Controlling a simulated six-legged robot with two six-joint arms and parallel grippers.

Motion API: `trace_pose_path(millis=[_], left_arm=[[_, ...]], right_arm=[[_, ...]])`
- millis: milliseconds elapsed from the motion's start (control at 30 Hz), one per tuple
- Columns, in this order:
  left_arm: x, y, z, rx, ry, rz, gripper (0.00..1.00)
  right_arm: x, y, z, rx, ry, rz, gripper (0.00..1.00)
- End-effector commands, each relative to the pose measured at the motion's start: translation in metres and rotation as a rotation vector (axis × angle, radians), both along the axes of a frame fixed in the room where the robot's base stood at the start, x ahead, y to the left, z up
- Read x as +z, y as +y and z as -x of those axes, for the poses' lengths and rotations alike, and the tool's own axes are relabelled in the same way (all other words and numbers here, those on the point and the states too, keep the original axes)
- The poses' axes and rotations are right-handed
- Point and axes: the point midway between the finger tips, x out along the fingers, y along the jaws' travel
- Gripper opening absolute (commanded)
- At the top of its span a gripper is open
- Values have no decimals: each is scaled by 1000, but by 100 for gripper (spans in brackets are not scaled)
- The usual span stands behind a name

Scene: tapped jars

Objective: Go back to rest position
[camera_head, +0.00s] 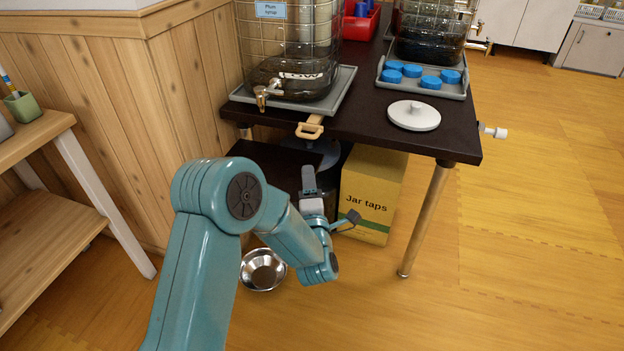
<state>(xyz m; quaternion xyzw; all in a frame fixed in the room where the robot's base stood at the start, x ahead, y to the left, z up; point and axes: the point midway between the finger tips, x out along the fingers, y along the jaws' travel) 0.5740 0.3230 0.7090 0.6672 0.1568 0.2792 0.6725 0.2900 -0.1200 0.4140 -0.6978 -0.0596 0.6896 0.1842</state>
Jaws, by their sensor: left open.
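My left arm comes in from the lower left, teal with dark joint caps. My left gripper (331,198) is open, its two grey fingers spread wide with nothing between them. It hangs in front of the dark table (372,122), below the tabletop edge and just left of the yellow "Jar taps" box (369,205). A large jar labelled "Plum syrup" (290,45) with a metal tap stands on a grey tray (340,88) on the table. My right gripper is not in view.
A second jar (431,30) stands on a tray with several blue caps (431,82). A white round lid (414,115) lies near the front edge. A metal bowl (263,262) is on the floor. A wooden shelf (50,215) stands left. The floor (530,230) at right is clear.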

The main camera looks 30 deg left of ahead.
Motion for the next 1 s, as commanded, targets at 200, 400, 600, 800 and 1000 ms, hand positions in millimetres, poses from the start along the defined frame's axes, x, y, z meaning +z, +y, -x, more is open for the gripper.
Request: trace_pose_path(millis=[200,400,600,800,1000], left_arm=[[0,0,0,0,0,0,40],[-56,-5,13,-41,141,20,40],[-190,-75,59,-396,732,-28,40],[-273,-149,154,-889,1225,-208,40],[-295,-193,247,-1398,1463,-438,40]], right_arm=[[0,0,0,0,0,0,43],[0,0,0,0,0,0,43],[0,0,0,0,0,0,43],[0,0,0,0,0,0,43],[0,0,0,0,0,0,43]])
